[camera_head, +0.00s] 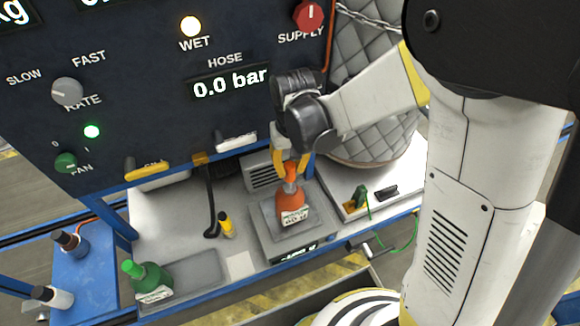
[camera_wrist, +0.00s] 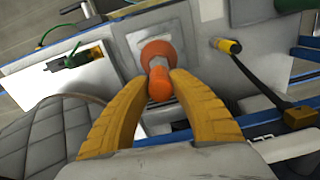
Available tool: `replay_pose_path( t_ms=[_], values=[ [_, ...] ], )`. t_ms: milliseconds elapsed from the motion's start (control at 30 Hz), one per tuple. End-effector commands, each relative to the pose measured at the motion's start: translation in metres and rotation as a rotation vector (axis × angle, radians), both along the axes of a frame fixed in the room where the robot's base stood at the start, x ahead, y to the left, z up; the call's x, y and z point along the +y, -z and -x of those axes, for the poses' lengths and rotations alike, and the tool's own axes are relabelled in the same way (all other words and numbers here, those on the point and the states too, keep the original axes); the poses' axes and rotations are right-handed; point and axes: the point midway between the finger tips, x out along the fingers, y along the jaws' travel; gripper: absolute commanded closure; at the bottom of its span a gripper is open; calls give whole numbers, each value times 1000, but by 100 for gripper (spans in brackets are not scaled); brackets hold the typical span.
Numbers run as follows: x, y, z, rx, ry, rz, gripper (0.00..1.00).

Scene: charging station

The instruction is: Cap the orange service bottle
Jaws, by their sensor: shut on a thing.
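The orange service bottle (camera_head: 292,207) stands upright on the grey scale (camera_head: 268,222) in the middle of the bench. It also shows in the wrist view (camera_wrist: 157,50), behind an orange cap (camera_wrist: 160,84). My gripper (camera_head: 291,174) is right above the bottle, pointing down. In the wrist view its two yellow fingers (camera_wrist: 160,92) are shut on the cap from both sides. The cap is at the bottle's neck. I cannot tell whether it is seated on it.
A green bottle (camera_head: 147,279) stands on a grey mat at the front left. A yellow-and-black tool (camera_head: 226,227) and a black hose (camera_head: 209,195) are left of the scale. The control panel (camera_head: 150,110) rises behind.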

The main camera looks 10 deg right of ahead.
Motion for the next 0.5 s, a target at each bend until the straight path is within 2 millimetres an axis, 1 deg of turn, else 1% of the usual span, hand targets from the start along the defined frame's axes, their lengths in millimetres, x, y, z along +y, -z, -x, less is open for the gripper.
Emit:
replay_pose_path(
  t_ms=[500],
  values=[
    [0,14,0,0,0,0,99]
  ],
)
